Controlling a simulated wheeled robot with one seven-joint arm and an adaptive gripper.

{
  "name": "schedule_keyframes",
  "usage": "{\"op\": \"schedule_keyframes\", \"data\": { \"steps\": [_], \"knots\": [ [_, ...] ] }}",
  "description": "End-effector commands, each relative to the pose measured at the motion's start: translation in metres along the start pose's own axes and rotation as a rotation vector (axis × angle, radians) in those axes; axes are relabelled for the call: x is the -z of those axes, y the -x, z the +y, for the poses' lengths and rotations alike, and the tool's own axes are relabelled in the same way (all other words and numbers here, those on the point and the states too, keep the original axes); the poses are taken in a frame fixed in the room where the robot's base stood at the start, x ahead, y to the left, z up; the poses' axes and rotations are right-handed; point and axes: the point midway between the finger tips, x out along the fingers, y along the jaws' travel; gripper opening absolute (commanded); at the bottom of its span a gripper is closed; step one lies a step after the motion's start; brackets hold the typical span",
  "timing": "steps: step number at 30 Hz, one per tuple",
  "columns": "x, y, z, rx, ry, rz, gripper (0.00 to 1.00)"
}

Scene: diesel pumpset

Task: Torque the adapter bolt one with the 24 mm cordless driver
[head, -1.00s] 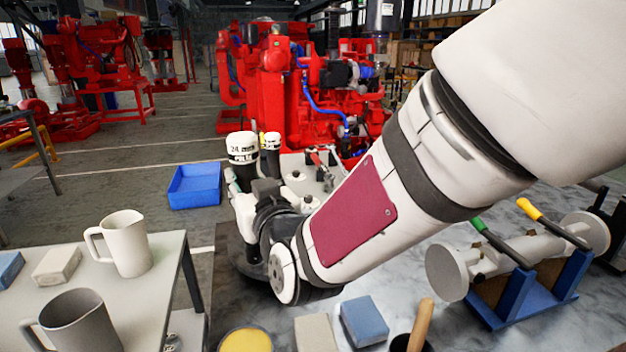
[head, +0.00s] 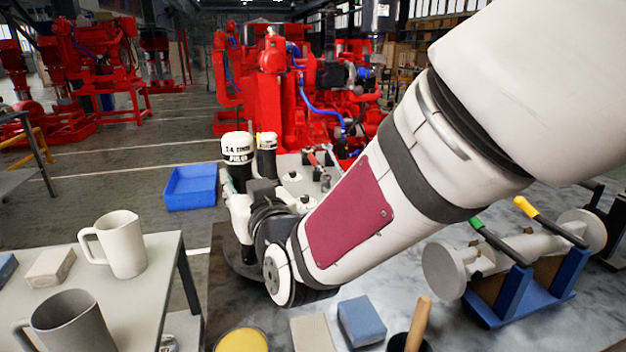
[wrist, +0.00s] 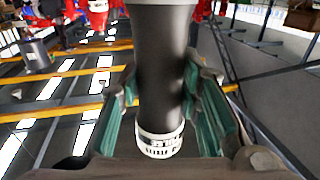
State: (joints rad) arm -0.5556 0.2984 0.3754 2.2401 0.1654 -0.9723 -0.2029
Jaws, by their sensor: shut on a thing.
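The 24 mm cordless driver (head: 238,149) has a black body and a white band with dark lettering, partly legible as 24. It stands roughly upright at the end of my arm in the head view. In the wrist view its black barrel (wrist: 160,60) fills the middle, with the lettered white band low in the picture. My gripper (wrist: 161,108) has its teal pads on both sides of the barrel and is shut on it. In the head view my gripper (head: 229,182) is largely hidden behind my wrist. I cannot make out adapter bolt one in either view.
A similar dark tool with a white and yellow top (head: 267,145) stands just behind the driver. A blue bin (head: 191,187) lies to the left. Red pumpsets (head: 285,95) stand behind. Mugs (head: 121,245) and a blue stand (head: 520,290) flank my arm.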

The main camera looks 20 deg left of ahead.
Motion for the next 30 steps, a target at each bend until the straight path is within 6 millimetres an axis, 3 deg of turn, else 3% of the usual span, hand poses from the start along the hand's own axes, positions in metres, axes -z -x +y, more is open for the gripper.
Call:
{"op": "schedule_keyframes", "data": {
  "steps": [8, 30],
  "knots": [
    [-0.001, 0.0, 0.002, -0.003, 0.001, -0.008, 0.0],
    [0.045, 0.0, 0.001, -0.001, 0.001, 0.001, 0.0]
  ]
}}
